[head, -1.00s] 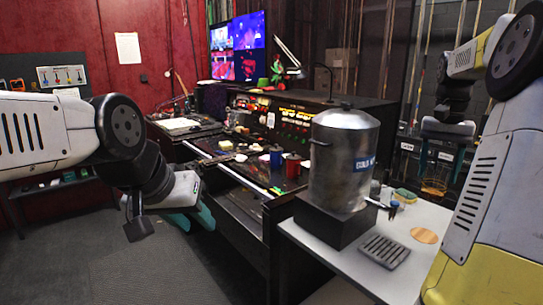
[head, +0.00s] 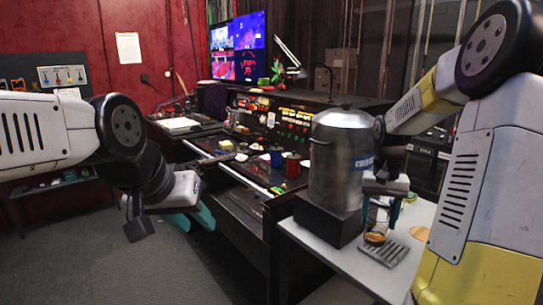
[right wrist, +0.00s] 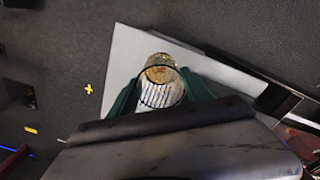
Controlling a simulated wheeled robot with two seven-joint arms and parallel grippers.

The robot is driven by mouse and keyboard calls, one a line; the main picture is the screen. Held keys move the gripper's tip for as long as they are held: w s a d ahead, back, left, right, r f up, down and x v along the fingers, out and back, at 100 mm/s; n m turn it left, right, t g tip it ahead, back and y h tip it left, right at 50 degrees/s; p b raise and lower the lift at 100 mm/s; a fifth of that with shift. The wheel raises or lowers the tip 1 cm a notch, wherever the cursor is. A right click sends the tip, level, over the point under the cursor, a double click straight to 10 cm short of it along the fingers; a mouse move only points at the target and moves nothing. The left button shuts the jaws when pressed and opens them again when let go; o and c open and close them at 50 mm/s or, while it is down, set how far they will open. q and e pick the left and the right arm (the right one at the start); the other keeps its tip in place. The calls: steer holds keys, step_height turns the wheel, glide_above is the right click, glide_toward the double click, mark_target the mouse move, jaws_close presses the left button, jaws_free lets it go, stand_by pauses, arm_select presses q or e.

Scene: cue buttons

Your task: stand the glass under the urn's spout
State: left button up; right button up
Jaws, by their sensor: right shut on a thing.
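The silver urn (head: 340,165) stands on a black block with part of its blue label showing. Its spout is hidden behind my right gripper and wrist. My right gripper (head: 381,212) is shut on the clear glass (head: 376,236), holding it upright at the urn's right side, above or on the slotted drip tray (head: 390,252). I cannot tell whether it touches the tray. In the right wrist view the glass (right wrist: 160,76) sits between the green fingers, with tray slots behind it. My left gripper (head: 190,218) hangs empty at the left, its green fingers apart.
The grey table (head: 345,256) carries the urn's block (head: 325,220) and the tray. A round wooden coaster (head: 419,233) lies right of the tray.

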steer(key=w+a+f+n, duration=0.1)
steer(key=a+f+n, duration=0.2)
steer(key=a+f, duration=1)
step_height(320, 180, down, 2)
steer(key=shift+a+f+n, duration=0.25)
steer(key=shift+a+n, duration=0.05)
